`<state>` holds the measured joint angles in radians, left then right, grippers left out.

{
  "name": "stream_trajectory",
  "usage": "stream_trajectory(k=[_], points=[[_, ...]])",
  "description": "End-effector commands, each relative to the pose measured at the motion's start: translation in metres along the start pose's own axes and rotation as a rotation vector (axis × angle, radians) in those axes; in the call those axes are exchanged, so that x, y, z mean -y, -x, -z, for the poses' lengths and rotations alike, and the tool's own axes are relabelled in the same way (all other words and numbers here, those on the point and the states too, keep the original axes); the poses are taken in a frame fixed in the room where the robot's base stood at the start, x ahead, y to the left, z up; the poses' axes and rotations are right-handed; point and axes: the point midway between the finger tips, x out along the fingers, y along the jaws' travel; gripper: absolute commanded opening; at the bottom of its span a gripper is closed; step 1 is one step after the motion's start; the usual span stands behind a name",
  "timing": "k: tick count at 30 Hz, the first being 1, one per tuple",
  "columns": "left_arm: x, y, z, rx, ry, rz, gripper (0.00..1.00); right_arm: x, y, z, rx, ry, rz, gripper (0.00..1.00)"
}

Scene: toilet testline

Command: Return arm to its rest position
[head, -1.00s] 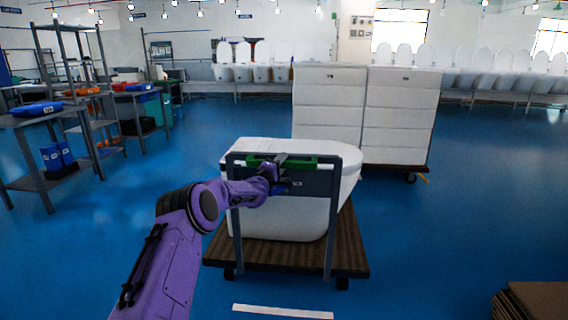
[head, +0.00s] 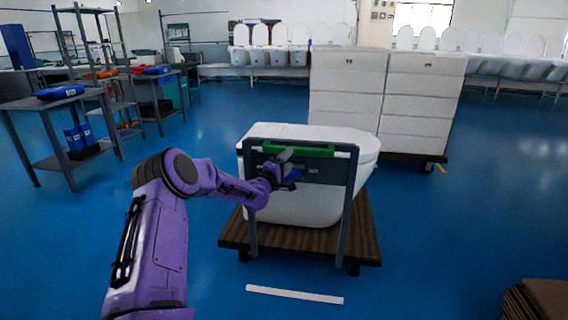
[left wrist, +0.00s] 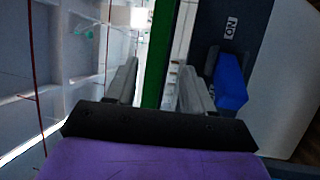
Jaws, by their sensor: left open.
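My left arm comes in from the lower left, and its purple and dark gripper (head: 284,168) is at the front of a cart, just below the left part of a green handle bar (head: 312,151). In the left wrist view, my gripper's two grey fingers (left wrist: 160,85) are apart. The green bar (left wrist: 160,50) runs upward in the gap between them; whether they touch it is unclear. My right gripper is not in view.
White stacked boxes (head: 345,95) stand on a cart behind the toilet. Work tables (head: 65,115) with blue bins are at the left. Brown stacked sheets (head: 540,300) lie at the lower right. Blue floor is open around the cart, with a white strip (head: 295,294) in front.

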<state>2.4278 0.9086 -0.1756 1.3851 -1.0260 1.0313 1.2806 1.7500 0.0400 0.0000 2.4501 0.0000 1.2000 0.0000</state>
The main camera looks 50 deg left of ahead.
Motion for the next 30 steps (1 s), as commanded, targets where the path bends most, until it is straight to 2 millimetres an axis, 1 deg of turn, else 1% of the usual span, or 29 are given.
stream_trajectory(k=[1,3,6,23,26,28,29,30], points=[[-0.002,0.009,0.0,0.0,0.004,0.0,0.53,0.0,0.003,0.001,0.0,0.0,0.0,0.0],[-0.002,0.018,0.0,0.0,0.001,0.0,0.53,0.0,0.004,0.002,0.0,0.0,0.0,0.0],[0.0,0.026,0.0,0.001,0.0,0.001,0.53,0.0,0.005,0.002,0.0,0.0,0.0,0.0],[0.001,0.028,0.0,0.0,-0.002,0.002,0.53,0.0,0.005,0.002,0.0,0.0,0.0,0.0],[0.001,0.028,0.001,-0.001,-0.059,0.0,0.53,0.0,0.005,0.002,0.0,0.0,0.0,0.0],[0.004,0.03,0.004,-0.034,-0.144,0.009,0.53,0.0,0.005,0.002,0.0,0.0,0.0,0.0],[0.011,0.035,0.0,-0.054,-0.173,0.03,0.53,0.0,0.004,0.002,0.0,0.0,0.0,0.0],[0.02,0.042,-0.014,-0.074,-0.212,0.069,0.53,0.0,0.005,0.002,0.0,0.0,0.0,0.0]])
